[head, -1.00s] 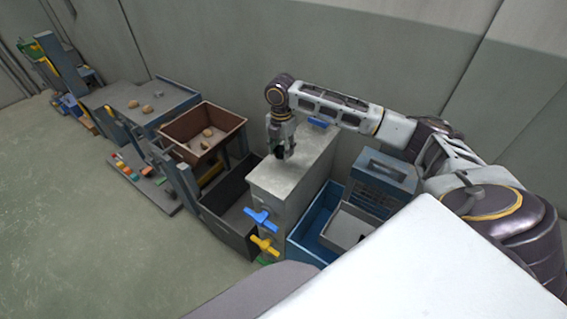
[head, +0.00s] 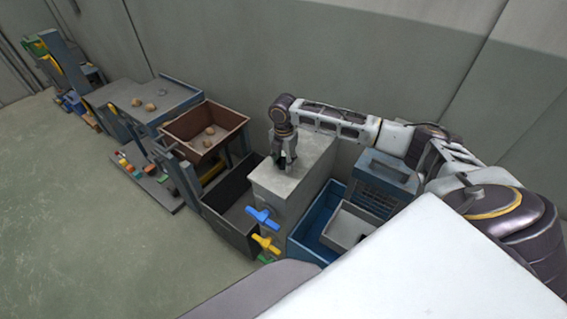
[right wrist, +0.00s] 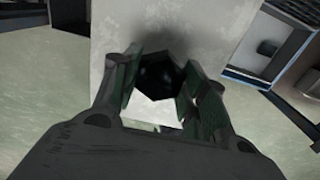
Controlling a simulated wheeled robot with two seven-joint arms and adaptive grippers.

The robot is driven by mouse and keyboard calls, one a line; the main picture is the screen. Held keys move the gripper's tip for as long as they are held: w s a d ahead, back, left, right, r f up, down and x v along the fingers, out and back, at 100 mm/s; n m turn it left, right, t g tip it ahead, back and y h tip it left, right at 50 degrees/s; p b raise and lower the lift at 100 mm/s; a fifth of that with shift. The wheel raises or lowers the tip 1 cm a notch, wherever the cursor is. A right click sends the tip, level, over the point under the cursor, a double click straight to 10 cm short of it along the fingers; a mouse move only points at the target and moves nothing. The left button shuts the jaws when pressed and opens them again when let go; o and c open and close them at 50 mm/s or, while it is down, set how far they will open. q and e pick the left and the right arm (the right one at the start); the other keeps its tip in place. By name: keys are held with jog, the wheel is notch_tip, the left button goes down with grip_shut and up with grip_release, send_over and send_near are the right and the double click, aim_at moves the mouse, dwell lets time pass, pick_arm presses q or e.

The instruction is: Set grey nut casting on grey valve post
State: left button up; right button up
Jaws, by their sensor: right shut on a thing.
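The grey valve post (head: 312,170) is a tall pale grey block in the middle of the head view, with a blue handle (head: 262,217) and a yellow handle (head: 266,243) on its front. My right gripper (head: 285,164) points down over its top and is shut on a dark hexagonal piece, which I take for the nut casting (right wrist: 158,72). The right wrist view shows the piece between the two fingers, with the post's pale top (right wrist: 130,25) behind it. I cannot tell whether the piece touches the post. My left gripper is out of view.
A brown crate (head: 237,113) with several lumps stands left of the post, above a dark open bin (head: 221,230). A blue bin (head: 304,235) with a grey tray (head: 352,220) and a blue-grey box (head: 392,165) are on the right. The wall is close behind.

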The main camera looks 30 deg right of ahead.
aim_at(283, 161)
jog(key=shift+f, duration=0.75)
jog(key=shift+f, duration=0.1)
jog(key=o, duration=1.1)
jog(key=shift+c, duration=0.2)
notch_tip(283, 161, up, 12)
jog(key=shift+b, duration=0.4)
